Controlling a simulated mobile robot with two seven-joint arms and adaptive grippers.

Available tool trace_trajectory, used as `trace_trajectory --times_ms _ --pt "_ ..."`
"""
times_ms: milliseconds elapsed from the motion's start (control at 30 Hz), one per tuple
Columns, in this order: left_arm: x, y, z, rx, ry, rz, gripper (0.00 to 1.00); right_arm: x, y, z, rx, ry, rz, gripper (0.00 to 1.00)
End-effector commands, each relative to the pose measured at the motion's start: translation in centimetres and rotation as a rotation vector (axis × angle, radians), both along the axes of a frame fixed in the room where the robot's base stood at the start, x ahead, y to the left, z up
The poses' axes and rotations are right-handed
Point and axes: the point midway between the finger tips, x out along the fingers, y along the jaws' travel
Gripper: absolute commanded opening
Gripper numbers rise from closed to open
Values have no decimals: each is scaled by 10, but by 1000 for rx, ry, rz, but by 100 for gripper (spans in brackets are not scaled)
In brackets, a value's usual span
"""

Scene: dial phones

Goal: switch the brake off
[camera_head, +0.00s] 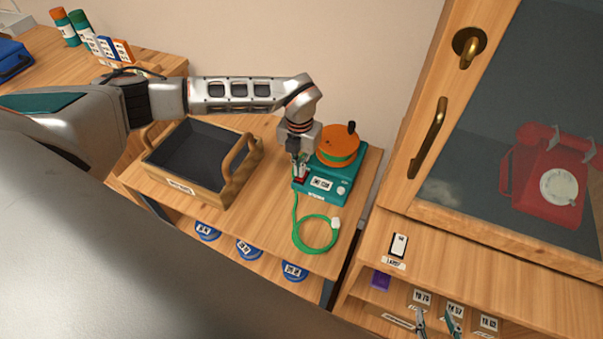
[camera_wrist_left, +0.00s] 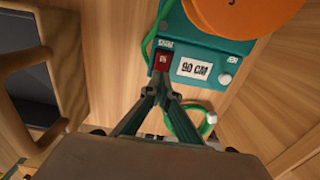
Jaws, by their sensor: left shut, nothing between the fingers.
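A teal machine (camera_head: 340,190) with an orange round top (camera_head: 337,142) and a dark knob stands on the wooden table. It also shows in the left wrist view (camera_wrist_left: 205,48). A small red switch (camera_wrist_left: 162,62) sits at its front left corner under a small label; it also shows in the head view (camera_head: 300,180). My left gripper (camera_head: 297,168) is shut and empty, with its fingertips at the switch's lower edge in the left wrist view (camera_wrist_left: 161,86); I cannot tell whether they touch it. My right gripper (camera_head: 436,325) is open, low at the bottom right.
A wooden tray (camera_head: 228,178) with raised handles stands left of the machine. A green cable (camera_head: 298,240) coils in front of it. A glass-fronted cabinet (camera_head: 429,140) with a red phone (camera_head: 548,178) stands at the right. Blue discs (camera_head: 249,249) lie on the shelf below.

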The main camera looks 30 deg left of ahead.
Motion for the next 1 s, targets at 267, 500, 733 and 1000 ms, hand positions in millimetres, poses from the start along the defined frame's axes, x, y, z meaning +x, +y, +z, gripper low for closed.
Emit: trace_trajectory --times_ms 267,500,733,1000 --pt "0 0 0 0 0 0 0 -1 0 -2 -1 3 0 40" --pt "0 0 0 0 0 0 0 0 0 -1 -1 2 0 40" --pt "0 0 -3 0 0 0 0 0 0 -1 0 -1 0 40" --pt "0 0 -7 0 0 0 0 0 0 -2 1 -1 0 40"
